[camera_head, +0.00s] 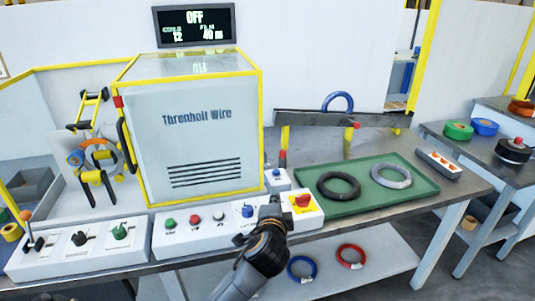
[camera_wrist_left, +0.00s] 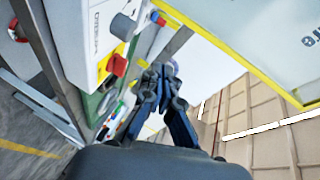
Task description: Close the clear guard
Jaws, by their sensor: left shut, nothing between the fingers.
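A yellow-edged box lettered "Threnholt Wire" (camera_head: 213,140) stands at the back of the bench, with a dark curved handle (camera_head: 125,146) at its left edge. Left of it, a yellow-edged opening holds an orange coil on a wheel with dark arms (camera_head: 97,155). I cannot tell for sure which part is the clear guard or how far open it is. My left gripper (camera_head: 272,208) is shut and empty, in front of the box's right side over the control panel. Its shut fingers (camera_wrist_left: 162,74) also show in the left wrist view, near the yellow-edged box. My right gripper is out of view.
A control panel (camera_head: 180,238) with buttons and a red stop button (camera_head: 302,201) runs along the front edge. A green tray (camera_head: 345,206) holds a black ring and a grey ring. A display (camera_head: 194,26) above reads "OFF". Coils lie on the lower shelf.

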